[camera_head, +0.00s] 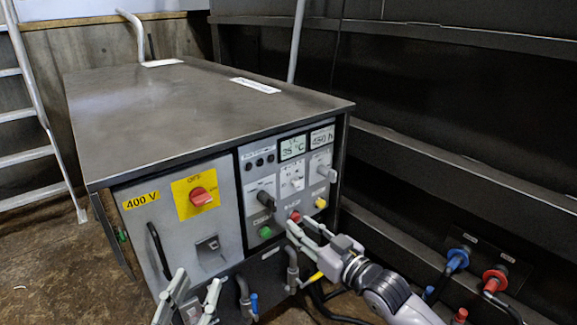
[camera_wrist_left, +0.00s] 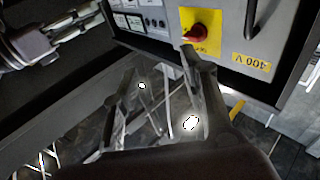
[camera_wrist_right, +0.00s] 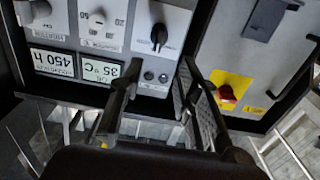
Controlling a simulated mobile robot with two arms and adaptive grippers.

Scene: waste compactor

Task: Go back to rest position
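My left gripper (camera_head: 194,284) is low in the head view, in front of the cabinet's left door. Its two fingers stand apart with nothing between them, as the left wrist view also shows (camera_wrist_left: 158,62). My right gripper (camera_head: 298,250) is in front of the lower right of the control panel (camera_head: 283,185), close below the red button (camera_head: 295,216). Its fingers are apart and empty in the right wrist view (camera_wrist_right: 157,68). I cannot tell whether a fingertip touches the panel.
The metal cabinet (camera_head: 190,108) carries a red rotary switch (camera_head: 201,197) on a yellow plate. Red (camera_head: 495,280) and blue (camera_head: 457,260) hose connectors sit on the dark wall at right. A ladder (camera_head: 42,110) stands at left. Pipes and hoses run below the panel.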

